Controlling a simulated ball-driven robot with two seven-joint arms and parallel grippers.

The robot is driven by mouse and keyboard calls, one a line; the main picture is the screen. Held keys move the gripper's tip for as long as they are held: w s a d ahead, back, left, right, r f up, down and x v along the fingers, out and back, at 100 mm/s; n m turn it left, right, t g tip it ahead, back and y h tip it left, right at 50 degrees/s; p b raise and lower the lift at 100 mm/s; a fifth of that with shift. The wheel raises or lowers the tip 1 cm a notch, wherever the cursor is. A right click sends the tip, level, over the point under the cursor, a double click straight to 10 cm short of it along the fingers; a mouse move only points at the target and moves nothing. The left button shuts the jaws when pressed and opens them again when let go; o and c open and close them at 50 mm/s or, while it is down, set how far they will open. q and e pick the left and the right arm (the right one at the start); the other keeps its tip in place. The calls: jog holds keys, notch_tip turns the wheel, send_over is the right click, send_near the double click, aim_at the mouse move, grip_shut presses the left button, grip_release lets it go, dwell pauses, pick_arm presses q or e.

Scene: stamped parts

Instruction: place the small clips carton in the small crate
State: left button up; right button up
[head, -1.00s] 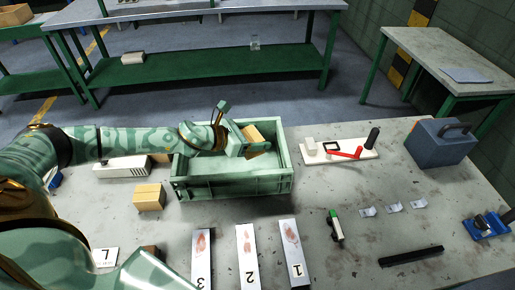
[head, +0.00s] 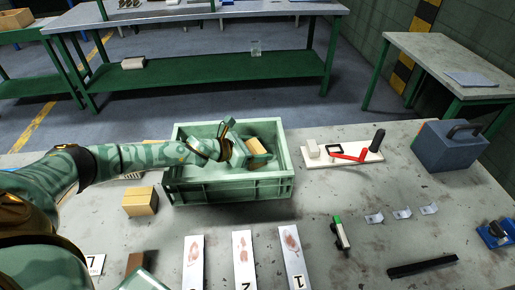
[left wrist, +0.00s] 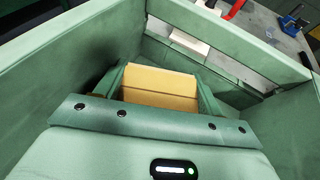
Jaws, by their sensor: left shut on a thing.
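The small tan clips carton (head: 257,146) is between the fingers of my left gripper (head: 246,150), inside the right part of the small green crate (head: 232,190). In the left wrist view the carton (left wrist: 160,88) sits between the fingers (left wrist: 159,95), with the crate's walls (left wrist: 55,70) around it. The gripper is shut on the carton. Whether the carton touches the crate floor is hidden. My right gripper is not seen.
Another tan carton (head: 140,201) stands left of the crate. A white board with a red lever (head: 345,154) and a blue-grey box (head: 450,146) are to the right. Numbered strips (head: 243,262) and a green-and-black tool (head: 340,233) lie in front.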

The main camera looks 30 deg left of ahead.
pick_arm(q)
jog(key=o, duration=0.9)
jog(key=shift+f, duration=0.15)
jog(key=shift+r, duration=0.2)
jog(key=shift+s+a+r, duration=0.15)
jog(key=shift+s+a, duration=0.05)
jog(key=shift+s, duration=0.1)
jog(key=p+v, duration=0.1)
jog(key=v, duration=1)
jog(key=shift+s+r+p, duration=0.1)
jog(key=shift+p, duration=0.3)
